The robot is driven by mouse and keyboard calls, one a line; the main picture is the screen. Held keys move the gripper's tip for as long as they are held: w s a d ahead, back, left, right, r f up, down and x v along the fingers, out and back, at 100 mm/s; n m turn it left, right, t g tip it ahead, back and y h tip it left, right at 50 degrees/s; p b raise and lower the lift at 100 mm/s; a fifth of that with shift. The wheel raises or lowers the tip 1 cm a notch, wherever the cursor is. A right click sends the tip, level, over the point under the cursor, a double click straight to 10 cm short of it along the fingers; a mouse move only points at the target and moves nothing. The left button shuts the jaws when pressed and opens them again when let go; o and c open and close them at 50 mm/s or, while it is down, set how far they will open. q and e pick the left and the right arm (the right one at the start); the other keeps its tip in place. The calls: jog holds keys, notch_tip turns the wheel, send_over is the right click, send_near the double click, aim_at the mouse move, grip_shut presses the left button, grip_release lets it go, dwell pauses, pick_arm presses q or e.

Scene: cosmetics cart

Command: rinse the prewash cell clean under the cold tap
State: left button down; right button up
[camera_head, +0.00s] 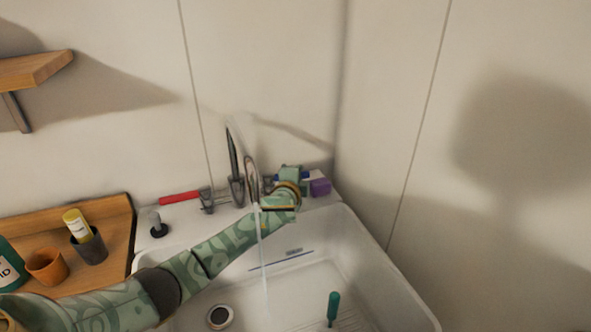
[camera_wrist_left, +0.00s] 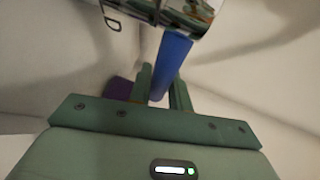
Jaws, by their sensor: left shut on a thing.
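The tap (camera_head: 250,160) stands behind the white sink (camera_head: 350,235), and a thin stream of water (camera_head: 263,265) falls from it into the basin. My left arm reaches across the sink, and my left gripper (camera_head: 291,176) is at the right side of the tap. In the left wrist view, my left gripper (camera_wrist_left: 162,85) is shut on a blue handle (camera_wrist_left: 172,62), which lies between its fingers. In the head view the gripper mostly hides this handle. I cannot make out a separate prewash cell; the basin shows a blue-marked strip (camera_head: 282,260). My right gripper is not in view.
A red handle (camera_head: 180,197) is left of the tap. A purple block (camera_head: 320,187) sits on the right ledge. A green-handled item (camera_head: 333,305) and a drain (camera_head: 219,317) are in the basin. A wooden tray (camera_head: 117,225) with cups is at left.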

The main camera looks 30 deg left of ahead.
pick_arm(q)
jog(key=s+m+h+p, duration=0.1)
jog(key=m+h+p, duration=0.1)
jog(key=h, duration=0.1)
jog(key=shift+s+d+r+m+h, duration=0.1)
jog(key=shift+s+d+m+h, duration=0.2)
jog(key=shift+s+d, duration=0.1)
jog(key=shift+s+d+m+h+p, duration=0.2)
jog(key=shift+s+m+h+p, duration=0.3)
jog(key=shift+m+h, duration=0.3)
jog(key=shift+h, duration=0.3)
jog(key=c, duration=1.3)
grip_release()
